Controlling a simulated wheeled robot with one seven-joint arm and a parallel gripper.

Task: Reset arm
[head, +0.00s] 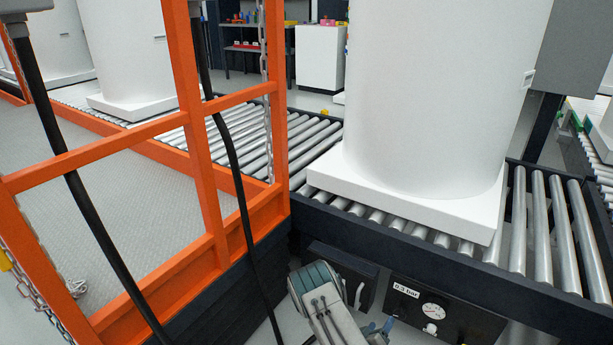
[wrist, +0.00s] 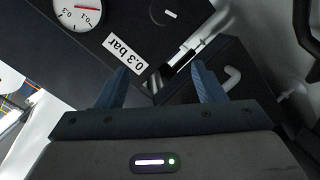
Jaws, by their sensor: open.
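My gripper (wrist: 157,90) is open in the wrist view, its two blue fingers apart with nothing held between them. It points at the dark control panel (wrist: 110,15). In the head view my gripper is at the lower edge, in front of the panel (head: 445,312), and mostly hidden by my arm. The panel carries a round gauge (head: 433,311) and a "0.3 bar" label (head: 406,291). In the wrist view the gauge (wrist: 78,12) and the label (wrist: 124,50) lie beyond the left finger. A metal fitting (wrist: 188,60) shows between the fingertips. I cannot tell whether the fingers touch anything.
A large white tank (head: 430,100) stands upright on the roller conveyor (head: 535,225) behind the panel. An orange frame (head: 200,130) with hanging black cables (head: 90,225) stands at the left. More white tanks (head: 125,55) stand farther back.

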